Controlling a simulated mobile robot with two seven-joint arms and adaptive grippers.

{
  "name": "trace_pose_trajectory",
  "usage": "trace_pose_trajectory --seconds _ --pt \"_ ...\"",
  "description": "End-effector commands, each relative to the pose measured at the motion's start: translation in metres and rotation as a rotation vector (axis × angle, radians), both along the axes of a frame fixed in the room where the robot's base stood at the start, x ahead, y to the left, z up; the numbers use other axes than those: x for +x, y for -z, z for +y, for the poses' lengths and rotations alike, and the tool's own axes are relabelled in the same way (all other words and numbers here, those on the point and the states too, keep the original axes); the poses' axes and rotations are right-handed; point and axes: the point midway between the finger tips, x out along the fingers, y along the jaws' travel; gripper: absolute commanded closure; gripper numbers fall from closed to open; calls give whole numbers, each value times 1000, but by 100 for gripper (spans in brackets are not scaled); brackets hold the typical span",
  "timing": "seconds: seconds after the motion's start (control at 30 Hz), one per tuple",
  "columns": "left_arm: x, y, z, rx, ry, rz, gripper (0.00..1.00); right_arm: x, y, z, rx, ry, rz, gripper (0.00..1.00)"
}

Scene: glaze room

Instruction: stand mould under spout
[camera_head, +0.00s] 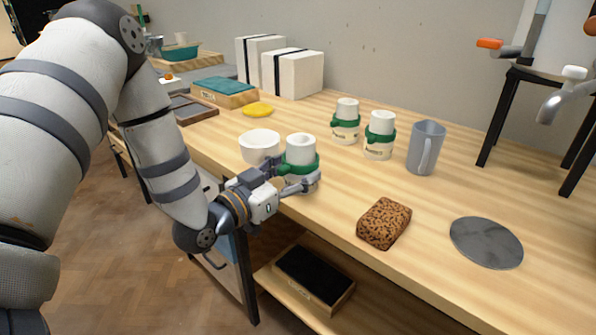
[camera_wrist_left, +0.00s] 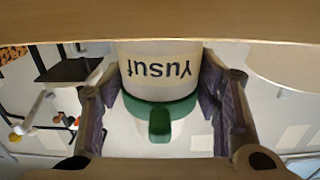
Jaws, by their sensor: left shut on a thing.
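My left gripper (camera_head: 296,184) is shut on a white mould (camera_head: 301,146) with a green band, near the table's front edge. The mould looks upright; I cannot tell whether its base touches the table. In the left wrist view the mould (camera_wrist_left: 157,66) sits between both fingers, with "Yusuf" upside down. Two similar green-banded moulds, one (camera_head: 345,121) and another (camera_head: 380,136), stand further back. A white tank (camera_head: 560,40) on a black stand is at the upper right, with a grey spout (camera_head: 553,103) low on it. My right gripper is out of view.
A white bowl (camera_head: 259,146) stands close left of the held mould. A grey jug (camera_head: 425,148), a brown sponge (camera_head: 384,223) and a flat grey disc (camera_head: 486,242) are on the right part of the table (camera_head: 335,190). The stand's black legs (camera_head: 497,115) stand behind.

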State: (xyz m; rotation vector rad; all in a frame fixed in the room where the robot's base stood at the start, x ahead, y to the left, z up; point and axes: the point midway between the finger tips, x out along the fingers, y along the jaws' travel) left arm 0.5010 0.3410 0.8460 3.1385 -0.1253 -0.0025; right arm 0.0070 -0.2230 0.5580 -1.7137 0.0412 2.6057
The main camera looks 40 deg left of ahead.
Motion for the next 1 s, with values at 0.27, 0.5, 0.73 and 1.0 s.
trace_pose_trajectory --seconds 0.27,0.5,0.73,1.0 --pt "0 1 0 0 0 -1 23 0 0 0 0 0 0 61" --pt "0 -3 0 0 0 -3 23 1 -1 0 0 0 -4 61" --pt "-53 -3 5 -1 -2 0 23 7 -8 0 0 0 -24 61" --pt "-111 -2 9 1 0 0 23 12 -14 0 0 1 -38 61"
